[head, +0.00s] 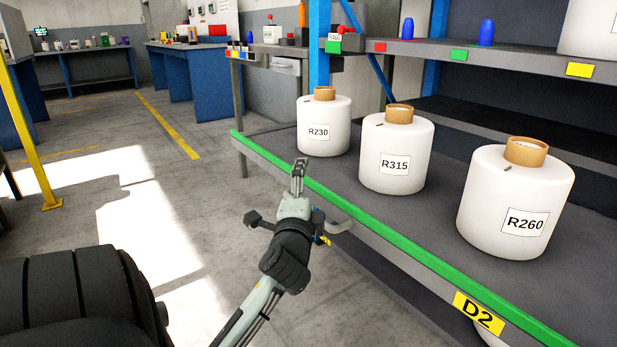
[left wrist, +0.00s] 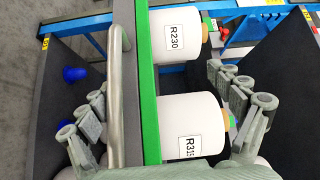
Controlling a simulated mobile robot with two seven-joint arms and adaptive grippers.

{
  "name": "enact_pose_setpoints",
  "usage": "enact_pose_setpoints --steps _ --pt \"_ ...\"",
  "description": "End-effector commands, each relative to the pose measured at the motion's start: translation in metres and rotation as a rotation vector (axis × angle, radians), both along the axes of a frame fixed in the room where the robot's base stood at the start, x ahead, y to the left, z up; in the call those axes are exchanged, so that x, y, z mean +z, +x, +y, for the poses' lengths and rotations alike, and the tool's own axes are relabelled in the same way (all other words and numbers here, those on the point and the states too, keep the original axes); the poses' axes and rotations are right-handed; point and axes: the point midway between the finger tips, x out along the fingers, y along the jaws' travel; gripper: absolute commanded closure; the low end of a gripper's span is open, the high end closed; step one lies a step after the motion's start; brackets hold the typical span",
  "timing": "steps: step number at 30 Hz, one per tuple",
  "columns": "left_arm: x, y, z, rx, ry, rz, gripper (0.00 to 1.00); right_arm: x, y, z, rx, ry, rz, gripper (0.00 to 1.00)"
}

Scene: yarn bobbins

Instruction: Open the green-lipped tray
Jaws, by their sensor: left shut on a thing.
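The green-lipped tray (head: 440,245) is a grey deck with a green front edge and a yellow D2 label. It stands out in front of the blue upright and upper shelf. White bobbins R230 (head: 323,128), R315 (head: 396,157) and R260 (head: 514,205) stand upright on it. My left gripper (head: 299,172) is at the green lip, shut on the tray's metal handle (head: 341,226). In the left wrist view, the handle (left wrist: 116,85) runs between the fingers beside the green edge. The gripper hides part of the handle in the head view. My right gripper is out of view.
The upper shelf (head: 395,48) holds blue cones and coloured labels. A blue upright (head: 319,45) stands behind R230. Blue workbenches (head: 190,80) and a yellow post (head: 35,130) are farther left. The floor left of the tray is clear.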

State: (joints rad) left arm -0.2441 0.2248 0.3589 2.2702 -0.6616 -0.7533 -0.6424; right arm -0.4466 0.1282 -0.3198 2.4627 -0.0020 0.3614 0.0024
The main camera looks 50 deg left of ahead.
Motion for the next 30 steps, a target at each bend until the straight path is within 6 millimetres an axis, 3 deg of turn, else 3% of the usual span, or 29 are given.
enact_pose_setpoints --steps 1,12,30 --pt "0.017 -0.003 -0.005 -0.008 0.020 -0.032 0.33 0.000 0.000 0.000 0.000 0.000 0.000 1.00" --pt "0.012 -0.022 -0.023 -0.010 0.018 -0.032 0.54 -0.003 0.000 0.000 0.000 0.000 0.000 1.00" --pt "0.007 -0.054 -0.050 -0.008 0.019 -0.032 0.58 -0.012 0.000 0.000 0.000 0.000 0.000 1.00"
